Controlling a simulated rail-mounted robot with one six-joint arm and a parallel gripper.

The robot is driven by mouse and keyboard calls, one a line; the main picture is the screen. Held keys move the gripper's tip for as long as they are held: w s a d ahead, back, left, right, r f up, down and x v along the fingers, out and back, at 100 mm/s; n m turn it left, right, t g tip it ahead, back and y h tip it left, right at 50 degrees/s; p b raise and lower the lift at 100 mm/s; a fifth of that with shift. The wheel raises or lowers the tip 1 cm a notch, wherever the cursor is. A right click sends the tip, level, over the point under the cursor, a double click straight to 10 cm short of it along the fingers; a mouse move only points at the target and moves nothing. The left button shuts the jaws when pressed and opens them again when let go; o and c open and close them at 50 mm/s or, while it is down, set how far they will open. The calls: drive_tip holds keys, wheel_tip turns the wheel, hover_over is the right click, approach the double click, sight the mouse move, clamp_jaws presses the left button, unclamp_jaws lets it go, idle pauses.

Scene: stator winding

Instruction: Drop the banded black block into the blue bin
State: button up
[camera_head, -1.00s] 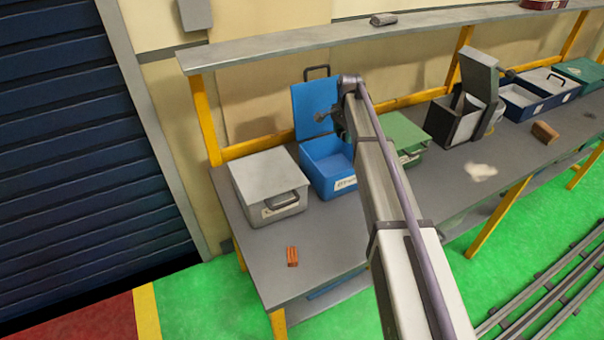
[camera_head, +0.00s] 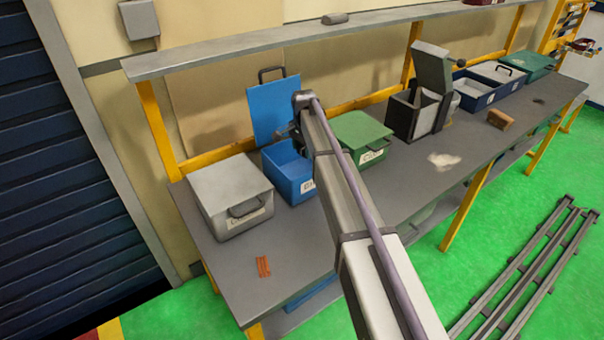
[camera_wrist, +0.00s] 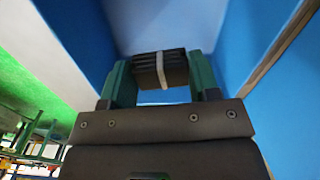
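The banded black block (camera_wrist: 160,69) is dark and ribbed with a lighter band around its middle. In the wrist view it sits between the two green fingers of my gripper (camera_wrist: 162,82), which is shut on it. The blue bin (camera_head: 287,178) stands on the bench with its blue lid raised at the back. Blue walls (camera_wrist: 262,45) and a pale surface fill much of the wrist view beyond the block. In the head view my arm covers the right part of the bin, and the block cannot be made out there.
A grey lidded box (camera_head: 228,195) stands left of the bin, a closed green box (camera_head: 362,138) to its right. An open black box (camera_head: 418,112) is farther right. An orange-red piece (camera_head: 263,267) lies on the bare front bench. A shelf (camera_head: 300,37) runs above.

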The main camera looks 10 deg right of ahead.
drive_tip(key=o, duration=0.5)
wheel_tip(320, 180, up, 11)
drive_tip(key=p, duration=1)
drive_tip(key=shift+p, duration=0.4)
drive_tip(key=shift+f, duration=0.1)
drive_tip(key=s+f+n+b, duration=0.3)
drive_tip(key=s+n, duration=0.2)
drive_tip(key=s, duration=1.4)
drive_tip(key=s+f+n+b, duration=0.3)
drive_tip(key=s+n, duration=0.3)
drive_tip(key=s, duration=1.3)
drive_tip(key=shift+d+f+b, duration=0.15)
drive_tip(key=shift+f+b, duration=0.1)
drive_tip(key=shift+b, duration=0.05)
